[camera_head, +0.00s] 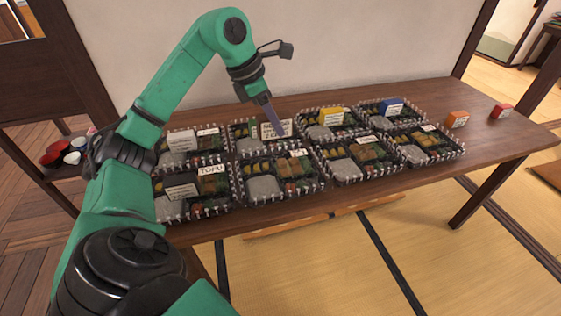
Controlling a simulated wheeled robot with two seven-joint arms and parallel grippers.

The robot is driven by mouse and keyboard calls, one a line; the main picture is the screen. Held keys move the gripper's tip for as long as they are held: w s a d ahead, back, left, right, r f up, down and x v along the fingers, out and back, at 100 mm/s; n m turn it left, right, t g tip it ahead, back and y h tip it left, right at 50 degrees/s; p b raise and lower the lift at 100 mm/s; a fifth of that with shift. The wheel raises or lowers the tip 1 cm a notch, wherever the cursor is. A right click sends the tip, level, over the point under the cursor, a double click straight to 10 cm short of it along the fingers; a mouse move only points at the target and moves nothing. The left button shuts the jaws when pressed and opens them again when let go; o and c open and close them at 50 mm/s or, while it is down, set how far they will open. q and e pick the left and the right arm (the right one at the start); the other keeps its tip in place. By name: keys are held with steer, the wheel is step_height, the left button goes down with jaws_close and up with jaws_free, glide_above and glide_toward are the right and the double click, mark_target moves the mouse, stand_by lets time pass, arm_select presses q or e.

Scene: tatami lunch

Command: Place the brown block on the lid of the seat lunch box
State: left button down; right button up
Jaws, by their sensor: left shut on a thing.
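My left gripper (268,113) comes down over the back row of lunch boxes. It is shut on a small labelled block (276,130), which looks tan or brown; the print on it is too small to read. The block is at the lunch box second from the left in the back row (235,143); I cannot tell whether it touches the lid. I cannot tell which box is the seat one. My right gripper is not in view.
Two rows of lunch boxes stand on the wooden table (500,140). A black block (181,192), a yellow block (331,117) and a blue block (392,107) sit on boxes. An orange block (457,119) and a red block (502,111) stand on the table's right end.

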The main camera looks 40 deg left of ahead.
arm_select(q)
step_height(320, 180, down, 13)
steer(key=b, duration=0.2)
steer(key=shift+w+f+b, duration=0.1)
steer(key=shift+w+b, duration=0.05)
steer(key=shift+b, duration=0.2)
steer(key=shift+w+f, duration=0.1)
steer(key=shift+f, duration=0.3)
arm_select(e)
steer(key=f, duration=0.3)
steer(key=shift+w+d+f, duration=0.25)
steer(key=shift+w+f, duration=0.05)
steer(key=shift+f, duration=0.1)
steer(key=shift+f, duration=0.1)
arm_select(q)
steer(key=shift+f, duration=0.2)
steer(key=shift+c, duration=2.1)
jaws_free()
steer(key=shift+r, duration=0.1)
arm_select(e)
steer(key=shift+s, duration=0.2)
